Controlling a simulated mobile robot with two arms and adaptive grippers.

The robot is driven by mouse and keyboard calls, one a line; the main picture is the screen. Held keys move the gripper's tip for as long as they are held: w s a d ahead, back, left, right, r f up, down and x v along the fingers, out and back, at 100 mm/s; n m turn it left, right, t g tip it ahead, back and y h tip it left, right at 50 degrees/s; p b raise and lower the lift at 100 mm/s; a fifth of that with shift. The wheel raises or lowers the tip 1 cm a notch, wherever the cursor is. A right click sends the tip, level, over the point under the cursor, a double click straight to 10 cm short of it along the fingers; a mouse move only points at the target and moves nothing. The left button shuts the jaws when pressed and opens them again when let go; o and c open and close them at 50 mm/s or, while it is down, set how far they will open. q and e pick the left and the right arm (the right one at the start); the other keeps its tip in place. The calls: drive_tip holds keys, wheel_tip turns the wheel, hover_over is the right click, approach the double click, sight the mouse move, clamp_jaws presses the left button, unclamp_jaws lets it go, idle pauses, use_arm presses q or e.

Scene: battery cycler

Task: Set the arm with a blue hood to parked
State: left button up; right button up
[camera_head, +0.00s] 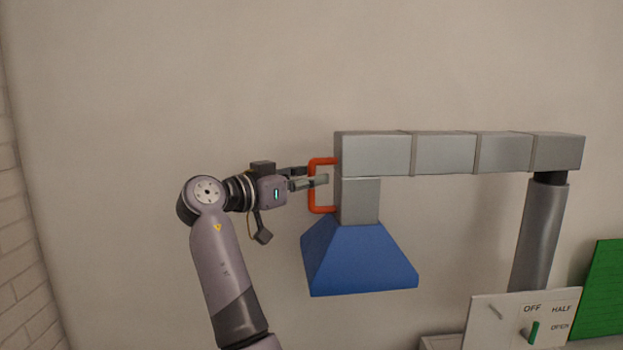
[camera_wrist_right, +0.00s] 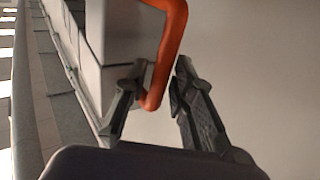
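The arm with the blue hood (camera_head: 358,262) is a row of grey box segments (camera_head: 443,153) running from a grey post on the right to the hood hanging at its left end. An orange handle (camera_head: 311,186) is fixed to the arm's left end. My right gripper (camera_head: 312,176) is at this handle, with one finger in front of the upright bar and the other behind. In the right wrist view the handle (camera_wrist_right: 170,42) passes between the open fingers (camera_wrist_right: 158,82), with a small gap visible beside one finger. My left gripper is not in view.
A grey post (camera_head: 538,235) carries the arm at the right. Below it stands a white panel (camera_head: 483,318) marked OFF, HALF and OPEN, with a green lever (camera_head: 533,332). A green board (camera_head: 603,290) is at the right edge. The wall behind is bare.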

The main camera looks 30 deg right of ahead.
drive_tip(key=shift+d, duration=0.15)
clamp_jaws()
idle(0.4)
